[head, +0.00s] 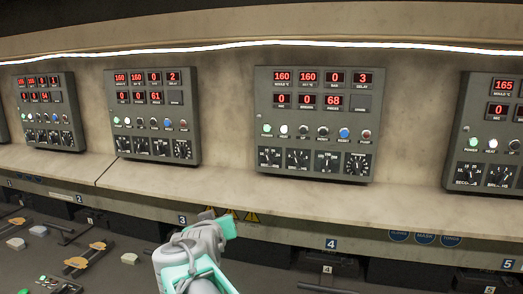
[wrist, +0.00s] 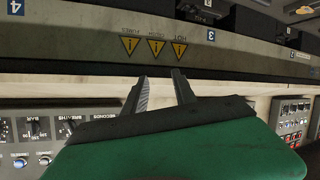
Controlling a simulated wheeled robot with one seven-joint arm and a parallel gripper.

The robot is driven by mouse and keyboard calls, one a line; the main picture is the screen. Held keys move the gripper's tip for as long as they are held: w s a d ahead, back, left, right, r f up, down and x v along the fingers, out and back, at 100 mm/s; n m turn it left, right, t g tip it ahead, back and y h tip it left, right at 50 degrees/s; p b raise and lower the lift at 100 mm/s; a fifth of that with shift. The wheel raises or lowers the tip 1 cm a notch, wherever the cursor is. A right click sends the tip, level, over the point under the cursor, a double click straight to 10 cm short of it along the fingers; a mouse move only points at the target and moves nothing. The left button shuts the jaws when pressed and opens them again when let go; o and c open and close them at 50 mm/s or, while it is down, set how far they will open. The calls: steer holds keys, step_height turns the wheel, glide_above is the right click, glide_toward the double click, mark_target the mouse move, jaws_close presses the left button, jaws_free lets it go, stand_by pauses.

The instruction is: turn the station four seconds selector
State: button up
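The station four panel (head: 315,85) is the grey box above the number 4 label. Its seconds selector (head: 269,157) is the leftmost of the black dials along its bottom row, with a pale pointer. In the wrist view, which is upside down, the word SECONDS shows at the panel's edge, but the dial is hidden behind my gripper's body. My gripper (head: 208,215) is below and left of the panel, in front of the ledge, touching no dial. In the wrist view its two fingers (wrist: 160,76) are apart with nothing between them.
A beige ledge (head: 300,205) juts out below the panels. Similar panels stand left (head: 153,112) and right (head: 492,130). Yellow warning triangles (wrist: 156,47) are on the ledge's front edge. Dark machinery with handles lies below. The space before the station four panel is clear.

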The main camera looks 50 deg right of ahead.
mark_target(268, 160)
steer(key=s+d+r+m+g+h+p, duration=0.1)
steer(key=s+d+r+h, duration=0.2)
steer(key=d+r, duration=0.25)
steer(key=s+d+r+m+g+h, duration=0.1)
steer(key=s+d+r+h, duration=0.2)
steer(key=d+r, duration=0.3)
steer(key=w+d+p, duration=0.1)
steer(key=w+d+r+p, duration=0.1)
steer(key=d, duration=0.1)
steer(key=d+p, duration=0.1)
steer(key=d, duration=0.1)
steer(key=shift+w+d+r, duration=0.1)
steer(key=shift+w+r, duration=0.1)
steer(key=shift+w, duration=0.2)
steer(key=shift+w+d+f, duration=0.1)
steer(key=shift+w+d, duration=0.1)
steer(key=shift+d, duration=0.2)
jaws_close()
